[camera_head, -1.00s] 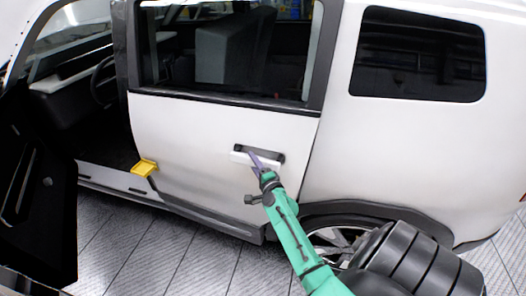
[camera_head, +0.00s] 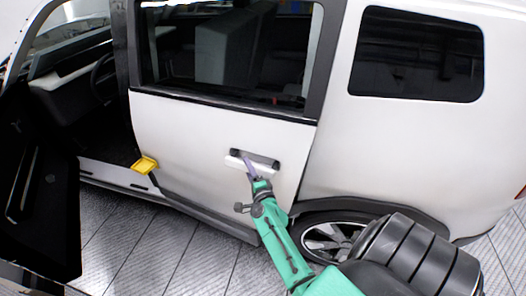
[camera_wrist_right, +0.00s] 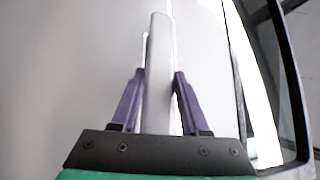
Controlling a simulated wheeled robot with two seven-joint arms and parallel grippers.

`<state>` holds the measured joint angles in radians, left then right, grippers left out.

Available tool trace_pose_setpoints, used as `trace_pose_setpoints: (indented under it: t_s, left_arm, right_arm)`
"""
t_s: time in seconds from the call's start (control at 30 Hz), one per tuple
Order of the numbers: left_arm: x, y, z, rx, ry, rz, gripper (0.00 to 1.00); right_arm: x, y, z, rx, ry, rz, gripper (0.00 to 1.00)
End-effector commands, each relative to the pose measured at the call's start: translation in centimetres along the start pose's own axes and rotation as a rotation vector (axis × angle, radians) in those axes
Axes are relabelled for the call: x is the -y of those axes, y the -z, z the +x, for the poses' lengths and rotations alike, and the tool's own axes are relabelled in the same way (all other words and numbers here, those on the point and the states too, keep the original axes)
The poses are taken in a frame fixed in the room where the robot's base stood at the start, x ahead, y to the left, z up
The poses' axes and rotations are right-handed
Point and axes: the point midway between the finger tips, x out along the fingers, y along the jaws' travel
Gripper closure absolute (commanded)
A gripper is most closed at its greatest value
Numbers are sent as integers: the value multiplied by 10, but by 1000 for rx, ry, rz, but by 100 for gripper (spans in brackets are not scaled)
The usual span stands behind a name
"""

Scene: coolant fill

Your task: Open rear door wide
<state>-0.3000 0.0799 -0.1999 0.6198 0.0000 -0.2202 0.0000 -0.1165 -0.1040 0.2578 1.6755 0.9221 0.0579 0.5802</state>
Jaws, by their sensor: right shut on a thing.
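The white rear door (camera_head: 205,145) of the car stands slightly ajar, its rear edge a little off the body. Its handle (camera_head: 236,161) is a pale bar in front of a dark recess. My right gripper (camera_head: 250,167), with purple fingers on a green arm, is at the handle's right part. In the right wrist view the handle (camera_wrist_right: 159,75) runs upright between the two fingers (camera_wrist_right: 156,100), and the gripper is shut on it. A bright gap shows beside the door edge there. My left gripper is not in view.
The front door (camera_head: 40,190) stands wide open at the left, showing the dark cabin. A yellow piece (camera_head: 144,165) sits at the rear door's front lower edge. The rear wheel (camera_head: 330,236) is below right of the door. Tiled floor (camera_head: 165,245) beside the car is clear.

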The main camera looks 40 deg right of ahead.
Motion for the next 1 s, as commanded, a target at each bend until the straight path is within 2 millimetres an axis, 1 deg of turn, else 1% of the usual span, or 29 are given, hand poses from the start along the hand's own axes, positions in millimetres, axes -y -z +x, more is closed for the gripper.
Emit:
trace_pose_setpoints:
  t_s: [0.13, 0.53, 0.87, 1.0]
  left_arm:
    - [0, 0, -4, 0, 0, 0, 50]
    - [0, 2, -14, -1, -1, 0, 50]
    - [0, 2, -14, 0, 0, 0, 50]
    - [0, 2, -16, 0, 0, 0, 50]
  right_arm:
    - [0, -4, -5, -15, -1, 0, 100]
    - [-1, -32, -26, -65, -4, 1, 100]
    - [-1, -34, -28, -74, -1, -2, 100]
    - [-1, -42, -33, -89, -2, 2, 100]
